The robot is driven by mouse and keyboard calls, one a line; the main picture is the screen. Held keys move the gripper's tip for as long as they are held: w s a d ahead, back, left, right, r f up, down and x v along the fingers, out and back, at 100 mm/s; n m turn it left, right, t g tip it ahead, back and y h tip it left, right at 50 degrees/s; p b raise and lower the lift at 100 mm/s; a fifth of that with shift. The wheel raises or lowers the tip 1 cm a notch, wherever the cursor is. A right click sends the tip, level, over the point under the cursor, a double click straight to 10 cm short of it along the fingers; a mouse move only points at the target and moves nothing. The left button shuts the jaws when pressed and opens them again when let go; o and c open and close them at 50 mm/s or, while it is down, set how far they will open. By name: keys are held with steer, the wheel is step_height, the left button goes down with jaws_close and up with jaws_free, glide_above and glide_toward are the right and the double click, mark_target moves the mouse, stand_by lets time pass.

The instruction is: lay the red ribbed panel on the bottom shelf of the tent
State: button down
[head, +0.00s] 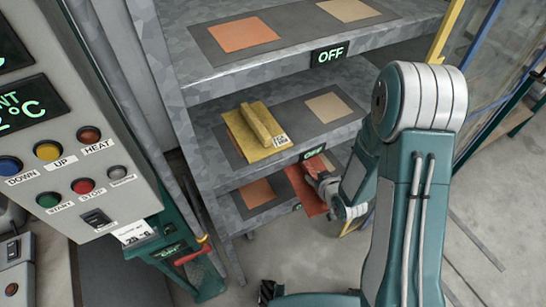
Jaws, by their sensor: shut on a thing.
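The red panel (304,191) is a flat reddish piece, tilted, at the front edge of the lowest visible shelf. Its ribs are too small to make out. My gripper (322,184) is shut on its right side, and my wrist hides part of the panel and the fingers. The bottom shelf (236,220) of the grey metal rack has a dark mat with an orange square (257,193) on the left. The panel is right of that square; I cannot tell whether it touches the shelf.
The middle shelf (205,123) holds a yellow panel with a raised handle (257,131) and a bare tan square. The top shelf (190,70) has orange and tan squares and an OFF display. A control box (62,225) with buttons stands close on the left. A yellow post (446,30) rises at right.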

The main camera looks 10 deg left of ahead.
mark_target(296, 167)
steer(key=shift+s+a+f+n+y, duration=0.1)
steer(key=shift+s+a+n+y, duration=0.15)
steer(key=shift+a, duration=0.25)
steer(key=shift+s+a+f+n+y, duration=0.1)
steer(key=shift+s+a+n+y, duration=0.15)
steer(key=shift+a, duration=0.25)
steer(key=shift+w+a+f, duration=0.1)
steer(key=shift+w+f, duration=0.05)
steer(key=shift+w, duration=0.05)
steer(key=x, duration=0.6)
steer(key=w+r+x, duration=0.1)
steer(key=x, duration=0.3)
steer(key=shift+s, duration=0.1)
steer(key=w+f, duration=0.1)
steer(key=f, duration=0.1)
steer(key=w+a+f, duration=0.1)
steer(key=w+f, duration=0.1)
steer(key=shift+w+a+f, duration=0.1)
steer(key=shift+w+f, duration=0.15)
steer(key=shift+f, duration=0.05)
steer(key=shift+w+a+f, duration=0.1)
steer(key=shift+w+f, duration=0.05)
steer(key=shift+f, duration=0.8)
steer(key=shift+w+a+f, duration=0.1)
steer(key=shift+a+f, duration=0.05)
steer(key=shift+f, duration=0.75)
steer(key=shift+c, duration=2.4)
jaws_free()
steer(key=shift+s+f, duration=0.1)
